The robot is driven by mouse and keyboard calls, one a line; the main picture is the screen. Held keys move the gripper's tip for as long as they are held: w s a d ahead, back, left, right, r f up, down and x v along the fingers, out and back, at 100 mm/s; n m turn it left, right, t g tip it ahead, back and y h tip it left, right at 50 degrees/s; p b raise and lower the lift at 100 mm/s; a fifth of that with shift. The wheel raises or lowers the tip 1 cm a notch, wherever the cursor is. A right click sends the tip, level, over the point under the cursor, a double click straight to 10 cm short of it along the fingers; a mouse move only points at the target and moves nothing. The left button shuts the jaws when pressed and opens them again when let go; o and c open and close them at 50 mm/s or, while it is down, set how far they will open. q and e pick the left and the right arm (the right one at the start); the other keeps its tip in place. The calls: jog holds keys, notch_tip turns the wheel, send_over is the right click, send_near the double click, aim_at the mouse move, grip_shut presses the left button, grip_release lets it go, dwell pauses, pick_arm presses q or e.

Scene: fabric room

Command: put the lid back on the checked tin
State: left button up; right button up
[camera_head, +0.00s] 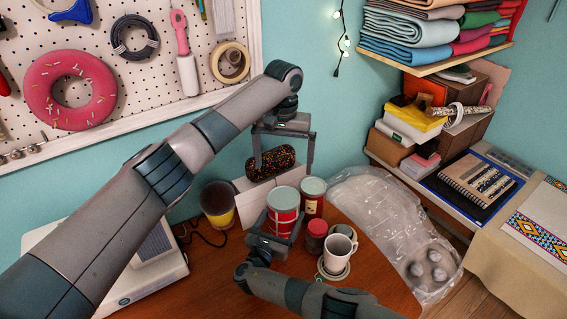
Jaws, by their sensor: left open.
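A large red tin (283,212) with pale lines stands on the wooden table, its round top grey-green. A smaller red tin (312,198) with a similar top stands behind it to the right. I cannot tell for sure which is the checked tin, or whether either top is a loose lid. My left gripper (283,165) is open, fingers pointing down, above and behind the large tin, with nothing visibly gripped. My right gripper (279,222) is low at the front of the large tin, with a finger near each side; whether it touches is unclear.
A white mug (337,252) on a coaster and a red-lidded jar (316,236) stand close right of the tins. A dark sprinkled object (271,163) shows between my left fingers, apparently behind them. A dark yellow-filled cup (217,205) stands left. Clear plastic wrap (395,220) lies right.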

jog(key=o, duration=1.6)
jog(key=shift+s, duration=0.1)
jog(key=v, duration=1.7)
jog(key=shift+s+a+b, duration=0.1)
jog(key=shift+b, duration=0.25)
jog(key=shift+f, duration=0.1)
